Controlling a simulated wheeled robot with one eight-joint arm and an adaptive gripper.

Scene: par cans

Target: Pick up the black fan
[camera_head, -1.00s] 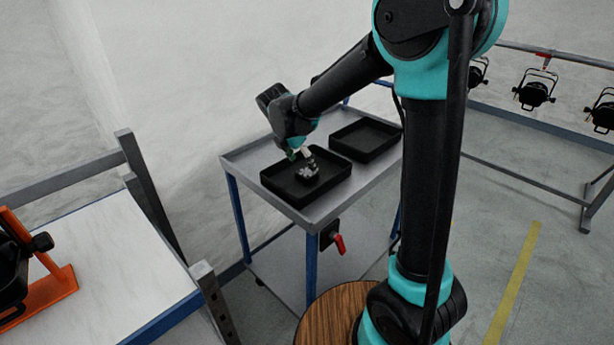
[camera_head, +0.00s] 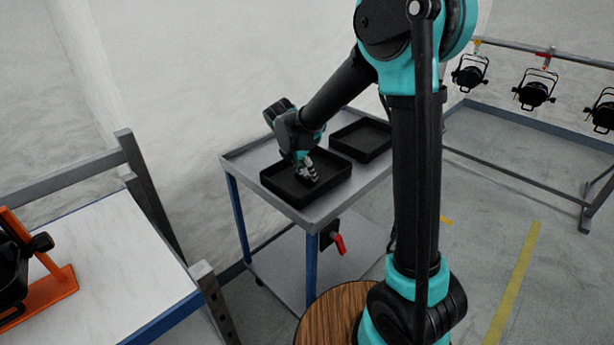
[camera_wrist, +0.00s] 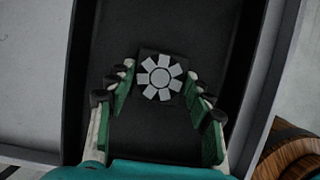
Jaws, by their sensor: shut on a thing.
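The black fan (camera_wrist: 147,54) is a small square block with a light grey bladed rotor on its face. In the wrist view it lies between my fingertips, over the floor of a black tray (camera_head: 275,192). My gripper (camera_wrist: 160,75) is shut on the fan, with one green-padded finger at each side. In the head view my gripper (camera_head: 307,173) points down into the tray. The fan is small there and partly covered by the fingers. I cannot tell whether it is clear of the tray floor.
A second black tray (camera_head: 362,154) stands behind on the same grey cart (camera_head: 317,209). A red-handled part (camera_head: 339,243) hangs on the cart's side. A round wooden top (camera_head: 330,310) is in front. Several black lamps hang on a rail at right. A white table is at left.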

